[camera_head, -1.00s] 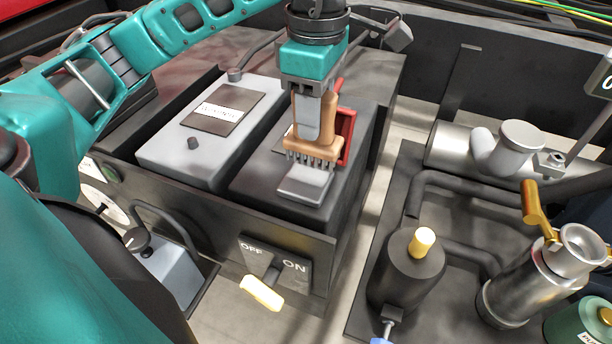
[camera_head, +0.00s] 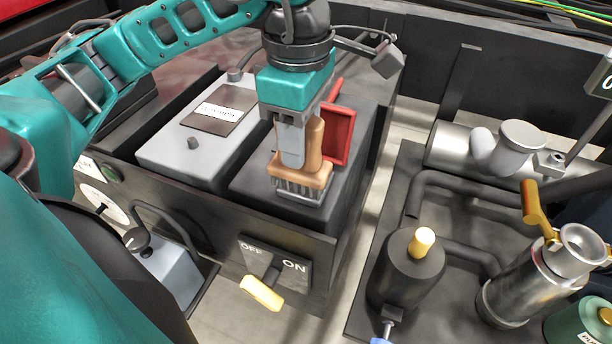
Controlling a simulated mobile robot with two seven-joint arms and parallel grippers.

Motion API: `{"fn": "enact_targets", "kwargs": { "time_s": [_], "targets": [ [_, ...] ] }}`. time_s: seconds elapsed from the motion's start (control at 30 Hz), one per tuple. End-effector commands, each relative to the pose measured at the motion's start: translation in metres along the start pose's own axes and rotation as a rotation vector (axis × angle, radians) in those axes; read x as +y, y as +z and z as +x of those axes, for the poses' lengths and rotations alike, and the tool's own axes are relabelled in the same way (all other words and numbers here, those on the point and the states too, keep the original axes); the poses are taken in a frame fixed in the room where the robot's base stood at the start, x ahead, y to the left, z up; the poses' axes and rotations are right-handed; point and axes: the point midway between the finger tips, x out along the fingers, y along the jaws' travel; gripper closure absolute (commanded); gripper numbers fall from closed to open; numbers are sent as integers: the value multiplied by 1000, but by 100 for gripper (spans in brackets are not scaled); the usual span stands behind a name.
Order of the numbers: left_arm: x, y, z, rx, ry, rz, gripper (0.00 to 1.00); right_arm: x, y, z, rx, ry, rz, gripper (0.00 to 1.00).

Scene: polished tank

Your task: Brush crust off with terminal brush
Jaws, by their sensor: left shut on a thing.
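My left gripper (camera_head: 292,158) is shut on the wooden handle of the terminal brush (camera_head: 313,165), above the front of the dark battery block (camera_head: 252,179). The brush is upright, with its grey bristles pointing down. The bristles cover most of the pale metal terminal there, and I cannot tell whether they touch it. No crust can be made out. My right gripper is not in view.
A red open-faced piece (camera_head: 338,136) stands just right of the brush. A light grey battery block (camera_head: 180,150) lies to the left. A yellow-handled OFF/ON switch (camera_head: 262,292) is on the box front. Pipes and a black cylinder (camera_head: 408,270) stand at right.

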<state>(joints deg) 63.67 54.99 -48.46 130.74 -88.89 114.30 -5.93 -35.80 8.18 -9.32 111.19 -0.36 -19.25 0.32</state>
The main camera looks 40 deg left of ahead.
Motion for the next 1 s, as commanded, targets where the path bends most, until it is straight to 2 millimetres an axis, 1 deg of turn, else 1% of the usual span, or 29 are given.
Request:
{"fn": "enact_targets", "kwargs": {
  "time_s": [0.2,1.0],
  "targets": [
    [0,0,12,0,-1,-1,100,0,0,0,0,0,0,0],
    [0,0,17,-1,1,0,100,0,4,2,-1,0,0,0]
  ]
}}
